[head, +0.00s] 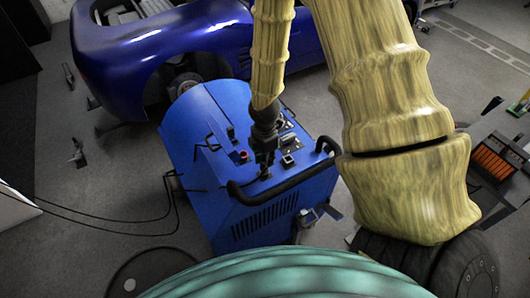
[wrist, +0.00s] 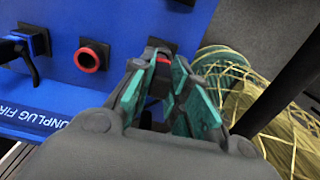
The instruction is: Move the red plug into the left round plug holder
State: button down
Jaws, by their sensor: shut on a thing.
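My gripper (wrist: 160,82) is shut on the red plug (wrist: 163,59); only a small red part shows between the teal-padded fingers. In the head view my gripper (head: 265,166) is over the top of the blue machine. Behind the fingertips in the wrist view is a black square mount (wrist: 158,43), mostly covered. I cannot tell whether the plug is still seated there. To its left is a round holder with a red rim and dark centre (wrist: 87,59) on a black plate. It also shows as a red spot in the head view (head: 243,154).
A black handled connector (wrist: 30,48) with a blue part stands at the far left of the blue panel (wrist: 60,75). The blue machine (head: 197,125) has black handle bars (head: 285,183). A blue car (head: 165,45) stands behind, and black cables lie on the floor.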

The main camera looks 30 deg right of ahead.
jog(key=shift+f+b, duration=0.35)
jog(key=shift+f, duration=0.5)
jog(key=c, duration=1.3)
grip_release()
jog(key=shift+r, duration=0.15)
jog(key=shift+r, duration=5.9)
